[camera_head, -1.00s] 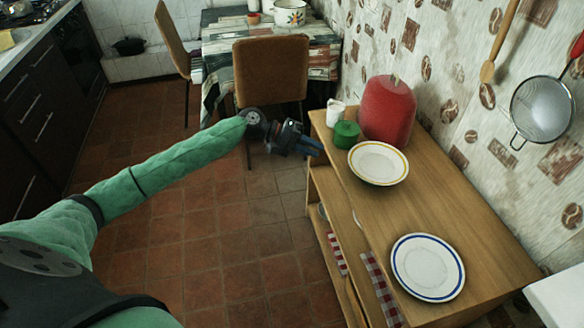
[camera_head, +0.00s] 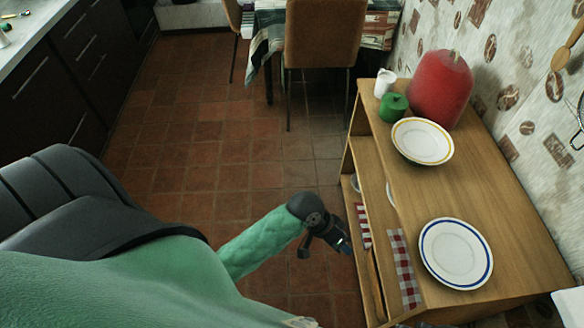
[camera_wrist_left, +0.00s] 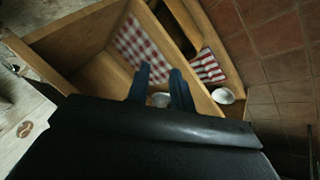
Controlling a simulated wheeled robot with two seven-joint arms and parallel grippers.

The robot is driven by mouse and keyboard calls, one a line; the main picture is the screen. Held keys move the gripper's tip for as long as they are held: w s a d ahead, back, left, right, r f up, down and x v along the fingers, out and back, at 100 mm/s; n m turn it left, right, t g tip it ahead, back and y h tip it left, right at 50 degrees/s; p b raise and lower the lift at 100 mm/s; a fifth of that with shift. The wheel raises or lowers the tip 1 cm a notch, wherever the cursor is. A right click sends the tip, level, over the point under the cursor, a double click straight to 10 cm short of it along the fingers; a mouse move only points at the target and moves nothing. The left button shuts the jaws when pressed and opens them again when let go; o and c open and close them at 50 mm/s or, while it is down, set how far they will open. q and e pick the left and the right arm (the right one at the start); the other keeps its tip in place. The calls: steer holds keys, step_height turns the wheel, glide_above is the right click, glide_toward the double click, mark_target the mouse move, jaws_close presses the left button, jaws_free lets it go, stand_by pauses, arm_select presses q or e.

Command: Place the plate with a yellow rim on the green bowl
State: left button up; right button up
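The plate with a yellow rim (camera_head: 422,141) lies on the wooden cabinet top, in front of a red rounded object. Whether something is under it cannot be told. A small green round vessel (camera_head: 393,107), which looks lidded, stands just left of it; no other green bowl shows. My left gripper (camera_head: 345,244) is low beside the cabinet's open front, away from the plate. In the left wrist view its two blue fingers (camera_wrist_left: 160,82) are apart, facing the shelves. A white bowl (camera_wrist_left: 161,100) shows between them, and no hold on it is visible. My right gripper is out of view.
A blue-rimmed plate (camera_head: 455,253) lies on the near part of the cabinet top (camera_head: 500,205). The red object (camera_head: 441,88) and a white jug (camera_head: 384,82) stand at the far end. Another white bowl (camera_wrist_left: 223,96) sits on a shelf. The floor left of the cabinet is clear.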

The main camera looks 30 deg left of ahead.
arm_select(q)
steer(key=s+a+n+y, duration=0.1)
steer(key=s+a+y, duration=0.4)
steer(key=s, duration=0.8)
steer(key=a, duration=0.2)
steer(key=shift+s+a+f+n+g, duration=0.2)
steer(key=shift+a+n+g, duration=0.1)
steer(key=shift+n, duration=0.1)
